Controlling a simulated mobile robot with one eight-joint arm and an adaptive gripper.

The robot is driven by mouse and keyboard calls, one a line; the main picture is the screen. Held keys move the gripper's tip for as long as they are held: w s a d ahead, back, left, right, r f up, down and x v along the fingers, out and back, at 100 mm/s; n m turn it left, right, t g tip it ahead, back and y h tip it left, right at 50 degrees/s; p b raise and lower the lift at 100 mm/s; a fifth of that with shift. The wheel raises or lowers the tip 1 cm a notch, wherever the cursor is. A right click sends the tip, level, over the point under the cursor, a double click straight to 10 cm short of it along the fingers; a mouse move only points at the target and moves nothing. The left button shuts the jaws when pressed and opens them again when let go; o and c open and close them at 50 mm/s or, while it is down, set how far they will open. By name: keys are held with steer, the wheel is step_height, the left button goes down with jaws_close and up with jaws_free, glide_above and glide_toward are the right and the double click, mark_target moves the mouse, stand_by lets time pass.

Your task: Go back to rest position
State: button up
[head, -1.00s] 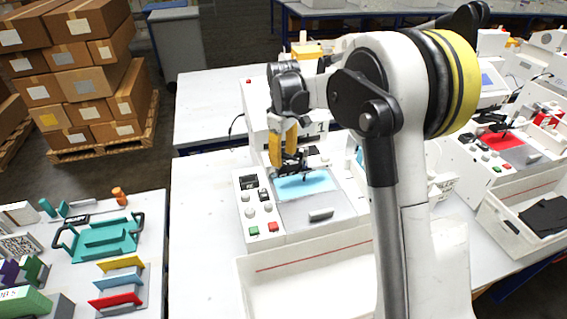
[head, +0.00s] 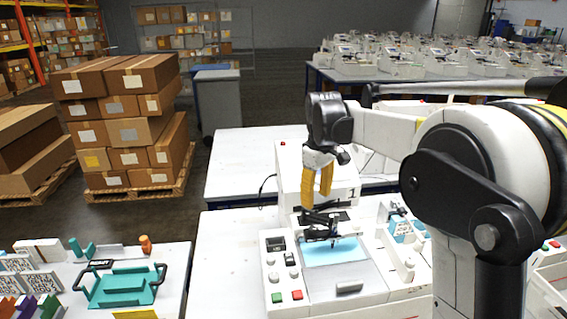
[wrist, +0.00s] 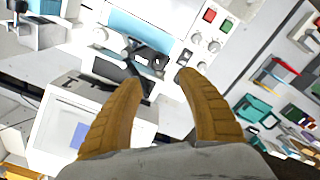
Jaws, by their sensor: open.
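My gripper (head: 317,188) has two yellow fingers, which stand apart with nothing between them. It hangs in front of the upright back part of the pen plotter marked 1 (head: 290,190), above the dark pen carriage (head: 322,226). A light blue sheet (head: 335,252) lies on the plotter bed under the carriage. In the wrist view, my gripper (wrist: 157,84) is open, with the plotter beyond its fingertips and the blue sheet (wrist: 143,35) near the top. The plotter's red button (head: 297,295) and green button (head: 277,297) show at its front left.
A teal tray (head: 120,287) and several coloured holders lie on the left table. Stacked cardboard boxes (head: 130,130) stand on a pallet behind. A grey bin (head: 219,100) stands at the back. More plotters (head: 420,50) fill the far tables. The white table left of the plotter is clear.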

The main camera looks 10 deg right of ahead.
steer(key=s+r+m+t+b, duration=0.1)
steer(key=s+m+t+b, duration=0.15)
steer(key=s, duration=0.65)
steer(key=s+f+m+t+b, duration=0.2)
steer(key=s+f, duration=0.3)
steer(key=s, duration=0.4)
steer(key=s+f+m+t+b, duration=0.2)
steer(key=s+f, duration=0.4)
steer(key=s, duration=0.4)
steer(key=shift+s+a+f+m+b, duration=0.25)
steer(key=shift+m+b, duration=0.2)
steer(key=shift+b, duration=0.55)
steer(key=shift+s+d, duration=0.1)
